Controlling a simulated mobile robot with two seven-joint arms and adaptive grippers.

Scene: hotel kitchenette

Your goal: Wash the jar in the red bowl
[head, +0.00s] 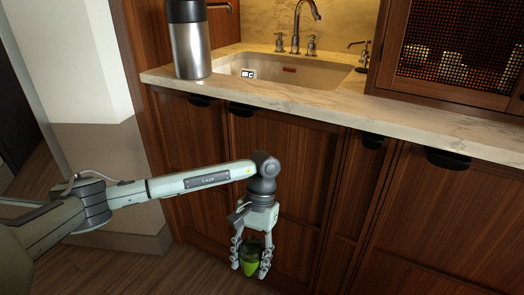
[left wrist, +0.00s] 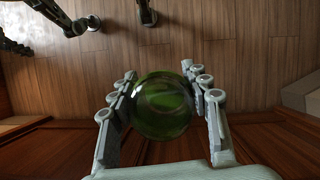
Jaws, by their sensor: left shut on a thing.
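My left gripper (head: 251,268) is shut on a green jar (head: 250,267), low in front of the wooden cabinet doors and below the counter level. The jar looks dark at its upper part and bright green lower down in the head view. In the left wrist view the jar (left wrist: 163,106) is a round, glossy, see-through green shape between the two fingers of my left gripper (left wrist: 162,108). I see no red bowl in either view. My right gripper cannot be made out in these frames.
A marble counter (head: 420,122) holds a sink (head: 320,76) with a tap (head: 297,22) behind it. A small reddish item (head: 289,69) and a small black-and-white item (head: 248,73) show in the sink. A tall steel container (head: 190,45) stands left of it. Cabinet doors (head: 290,165) lie close behind my gripper.

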